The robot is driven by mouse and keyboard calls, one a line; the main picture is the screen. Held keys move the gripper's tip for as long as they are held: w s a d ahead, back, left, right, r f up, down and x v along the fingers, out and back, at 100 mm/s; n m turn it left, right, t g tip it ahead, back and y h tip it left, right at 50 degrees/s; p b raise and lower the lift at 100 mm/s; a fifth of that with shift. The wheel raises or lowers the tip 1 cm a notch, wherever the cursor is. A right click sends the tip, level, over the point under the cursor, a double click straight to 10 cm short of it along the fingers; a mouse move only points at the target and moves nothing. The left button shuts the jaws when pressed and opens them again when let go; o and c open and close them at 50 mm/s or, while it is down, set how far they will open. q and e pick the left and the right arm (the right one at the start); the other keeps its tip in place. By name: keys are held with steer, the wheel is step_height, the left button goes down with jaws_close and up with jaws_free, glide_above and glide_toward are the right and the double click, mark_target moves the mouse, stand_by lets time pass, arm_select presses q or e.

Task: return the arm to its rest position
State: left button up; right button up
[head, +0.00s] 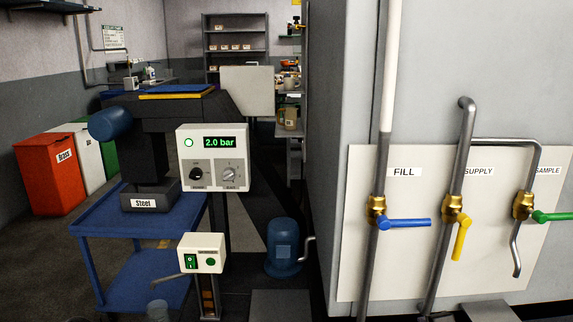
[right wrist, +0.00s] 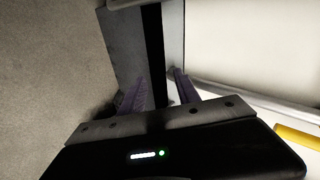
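My right gripper (right wrist: 155,88) shows only in the right wrist view. Its two purplish fingers stand apart with nothing visibly held between them. Past the fingers is a grey surface with a black stripe (right wrist: 154,50); I cannot tell what it belongs to. Neither gripper shows in the head view, and my left gripper is in no view.
At the right, a large grey cabinet bears a panel (head: 410,270) with blue (head: 405,224), yellow (head: 461,240) and green (head: 553,216) valve levers. A control box (head: 213,158) reads 2.0 bar. A blue cart (head: 100,222) and bins (head: 52,172) stand left. Some floor is bare.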

steer(key=s+a+f+n+g+y, duration=0.2)
steer(key=s+a+f+n, duration=0.4)
steer(key=a+f, duration=0.3)
steer(key=s+a+f+n+g+y, duration=0.25)
steer(key=s+a+f+n, duration=0.35)
steer(key=f, duration=0.5)
steer(key=s+a+f+n+g+y, duration=0.1)
steer(key=s+a+f+n+g, duration=0.1)
steer(key=s+a+f, duration=0.5)
steer(key=s+a+f+n+g, duration=0.1)
steer(key=s+a+f+g, duration=0.3)
steer(key=s, duration=0.5)
step_height(320, 180, up, 17)
steer(key=a+t+p, duration=0.1)
steer(key=p, duration=1.4)
steer(key=shift+a+f, duration=0.15)
steer(key=shift+f, duration=0.05)
